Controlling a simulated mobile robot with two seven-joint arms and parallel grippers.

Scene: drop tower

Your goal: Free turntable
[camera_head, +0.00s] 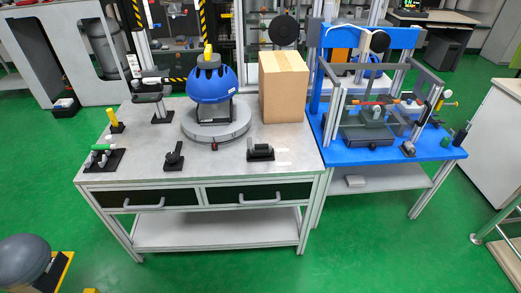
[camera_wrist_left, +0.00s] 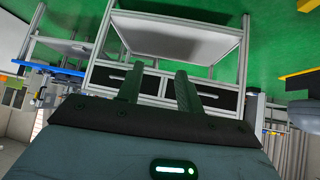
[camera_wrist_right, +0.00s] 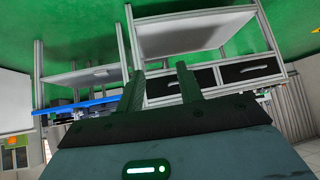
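The turntable (camera_head: 237,128) is a round grey disc on top of the grey workbench in the head view. A blue helmet-like dome (camera_head: 211,86) with a yellow top stands over it on a dark support. A small red mark (camera_head: 214,146) shows at the disc's front edge. My left gripper (camera_wrist_left: 158,70) is open and empty in the left wrist view. My right gripper (camera_wrist_right: 160,70) is open and empty in the right wrist view. Both point toward the bench front, apart from it. Neither gripper shows in the head view, and the wrist views do not show the turntable.
A cardboard box (camera_head: 284,87) stands right of the turntable. Small black fixtures (camera_head: 174,155) and (camera_head: 260,152) sit near the bench's front edge. A black stand (camera_head: 161,105) is behind left. A blue table (camera_head: 446,149) with a framed machine adjoins the right.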

